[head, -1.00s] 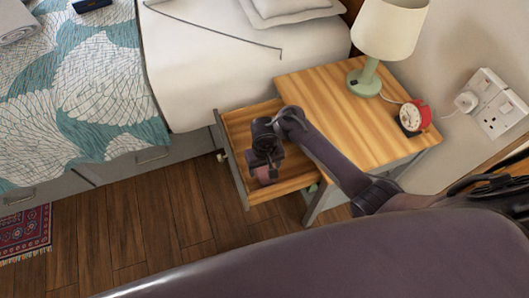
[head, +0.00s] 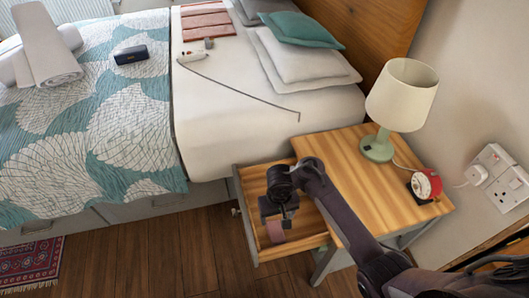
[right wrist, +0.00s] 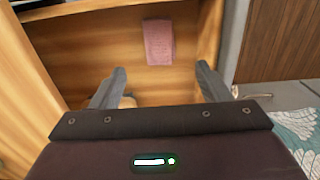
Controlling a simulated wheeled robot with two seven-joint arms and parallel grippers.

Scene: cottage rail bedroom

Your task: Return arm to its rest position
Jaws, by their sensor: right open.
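My right arm reaches in from the lower right of the head view. My right gripper (head: 274,212) is over the open drawer (head: 256,179) of the wooden nightstand (head: 361,180). In the right wrist view the gripper (right wrist: 162,82) is open, its two fingers apart with nothing between the tips. A folded pink cloth (right wrist: 159,42) lies in the drawer beyond the fingertips. The cloth (head: 275,231) also shows just below the gripper in the head view. A small pale thing partly shows low between the fingers; I cannot tell what it is. My left gripper is not in view.
Wood floor (head: 160,255) is clear in front.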

